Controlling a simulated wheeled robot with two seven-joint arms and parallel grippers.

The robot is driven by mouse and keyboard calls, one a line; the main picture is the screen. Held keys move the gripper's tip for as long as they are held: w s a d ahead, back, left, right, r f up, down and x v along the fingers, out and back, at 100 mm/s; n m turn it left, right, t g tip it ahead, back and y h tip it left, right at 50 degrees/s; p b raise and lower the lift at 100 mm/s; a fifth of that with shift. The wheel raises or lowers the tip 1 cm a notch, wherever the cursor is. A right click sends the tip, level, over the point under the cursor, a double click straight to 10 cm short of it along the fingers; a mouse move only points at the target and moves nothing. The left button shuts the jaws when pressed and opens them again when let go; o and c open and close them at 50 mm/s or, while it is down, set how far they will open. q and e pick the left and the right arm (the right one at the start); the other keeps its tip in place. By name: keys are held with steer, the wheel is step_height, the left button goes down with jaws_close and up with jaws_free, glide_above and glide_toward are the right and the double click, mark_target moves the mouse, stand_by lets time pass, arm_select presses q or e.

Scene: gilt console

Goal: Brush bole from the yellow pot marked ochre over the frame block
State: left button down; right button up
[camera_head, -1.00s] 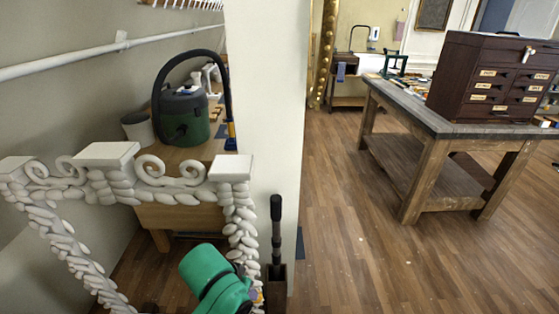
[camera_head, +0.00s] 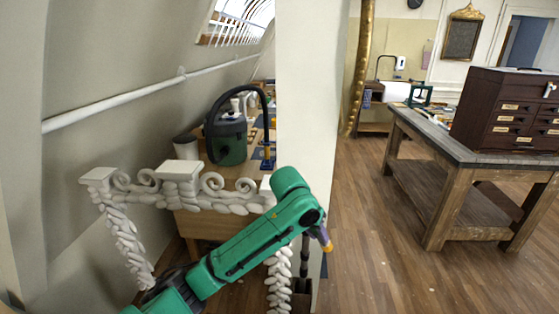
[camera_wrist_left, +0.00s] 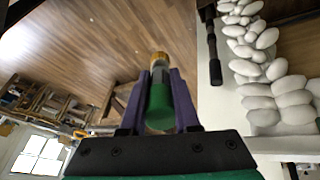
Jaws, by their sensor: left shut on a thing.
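My left gripper (camera_head: 323,236) is at the end of my raised green arm, in front of the pillar's base. In the left wrist view its purple jaws (camera_wrist_left: 158,95) are shut on a green-handled tool (camera_wrist_left: 160,100) that looks like a brush, with a grey band and yellow-tan end. Its yellow tip also shows in the head view (camera_head: 328,247). A white carved console frame (camera_head: 180,172), with scrolls, square blocks and leafy legs, stands behind my arm, which hides part of it. I cannot tell which part is the frame block. No yellow ochre pot is visible. My right gripper is not in view.
A pale pillar (camera_head: 306,110) stands right of the console. At right, a wooden workbench (camera_head: 447,170) carries a dark drawer cabinet (camera_head: 510,112). Wooden floor (camera_head: 370,250) between is clear.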

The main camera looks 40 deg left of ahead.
arm_select(q)
steer(key=a+r+n+t+y+p, duration=0.1)
steer(key=a+r+n+p, duration=0.1)
steer(key=a+r, duration=0.5)
steer(key=a+r+n+y+p, duration=0.1)
steer(key=a+r, duration=0.6)
steer(key=r, duration=0.8)
steer(key=shift+s+n+t+p, duration=0.4)
steer(key=shift+n+p, duration=0.2)
steer(key=shift+n, duration=0.2)
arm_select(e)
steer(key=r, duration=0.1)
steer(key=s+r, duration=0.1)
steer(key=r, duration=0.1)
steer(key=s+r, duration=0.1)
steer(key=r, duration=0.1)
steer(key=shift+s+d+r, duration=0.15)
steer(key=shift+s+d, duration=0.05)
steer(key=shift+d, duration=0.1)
arm_select(q)
steer(key=shift+d, duration=0.1)
